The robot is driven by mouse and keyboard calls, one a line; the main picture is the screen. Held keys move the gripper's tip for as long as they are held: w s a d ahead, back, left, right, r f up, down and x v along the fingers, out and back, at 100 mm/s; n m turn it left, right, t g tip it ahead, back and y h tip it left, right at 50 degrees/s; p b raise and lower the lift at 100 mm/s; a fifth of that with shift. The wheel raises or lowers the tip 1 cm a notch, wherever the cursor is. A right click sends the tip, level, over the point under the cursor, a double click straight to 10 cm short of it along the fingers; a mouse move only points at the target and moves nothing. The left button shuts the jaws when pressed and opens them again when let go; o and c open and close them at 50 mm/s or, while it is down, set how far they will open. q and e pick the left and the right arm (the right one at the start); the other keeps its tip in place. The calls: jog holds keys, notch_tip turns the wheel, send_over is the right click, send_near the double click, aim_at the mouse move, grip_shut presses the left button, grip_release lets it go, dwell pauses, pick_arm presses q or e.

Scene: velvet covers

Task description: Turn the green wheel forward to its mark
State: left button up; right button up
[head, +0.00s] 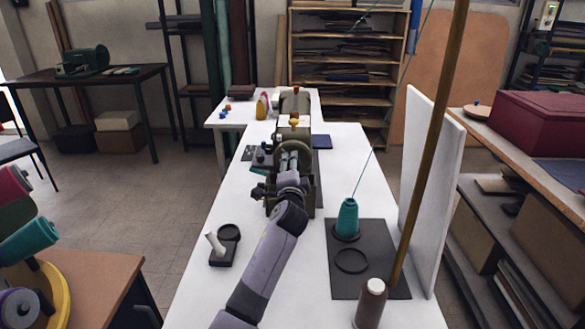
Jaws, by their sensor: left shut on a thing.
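A sewing machine (293,133) with a beige and grey-green body stands lengthwise on the white table, its near end toward me. My left gripper (291,165) is at that near end, shut on what looks like the green wheel. I cannot make out the mark. My right gripper is not in view.
On the white table (200,285), a teal thread cone (347,220) stands on a dark mat (385,262), with a brown spool (370,303) in front. A tall white panel (428,190) and a brown pole (432,140) rise at the right. A small dark stand (224,250) sits left of my arm.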

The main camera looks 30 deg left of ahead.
pick_arm(q)
jog(key=o, duration=1.2)
jog(key=shift+c, duration=0.2)
jog(key=v, duration=1.2)
jog(key=shift+f, duration=0.1)
